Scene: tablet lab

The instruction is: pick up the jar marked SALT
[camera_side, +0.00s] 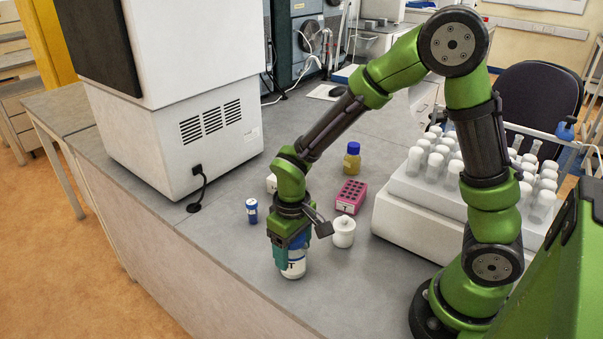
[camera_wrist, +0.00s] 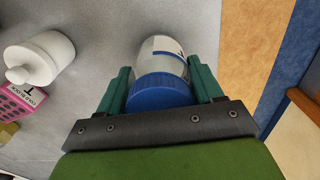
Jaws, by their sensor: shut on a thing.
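A jar with a blue ridged lid and a pale body (camera_wrist: 160,50) is between the two teal fingers of my gripper (camera_wrist: 162,88) in the wrist view. My gripper is shut on it. In the side view the same jar (camera_side: 293,267) shows below my gripper (camera_side: 289,250), its lower part white with a dark mark. It looks upright and at or very near the bench top. Its label is mostly hidden, so I cannot read whether it says SALT.
A white lidded jar (camera_side: 344,232) stands just right of my gripper, beside a pink block (camera_side: 351,196). A small blue-and-white container (camera_side: 252,211) is to the left. A yellow bottle with blue cap (camera_side: 352,159) stands behind. The bench's front edge is close.

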